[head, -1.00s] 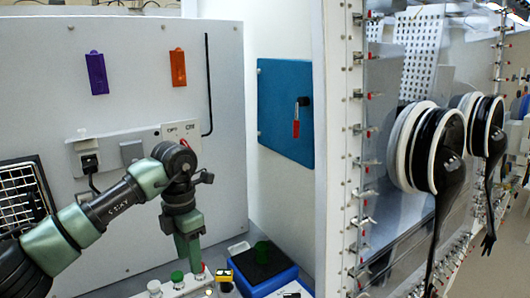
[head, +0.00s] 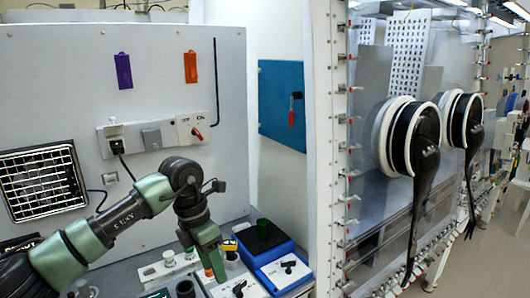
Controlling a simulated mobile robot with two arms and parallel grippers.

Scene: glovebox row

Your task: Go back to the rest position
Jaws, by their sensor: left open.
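My left arm comes in from the lower left in the head view, green and black. Its gripper (head: 212,262) points down over the bench, in front of the grey wall panel. The jaws are open, though the fingertips are small and seen from the side. I see nothing held between them. My right gripper is not in view.
A blue box with a black top (head: 262,238) is to the right. A switch plate (head: 192,128) and a blue door (head: 282,97) are behind. Glovebox ports (head: 405,135) stand right.

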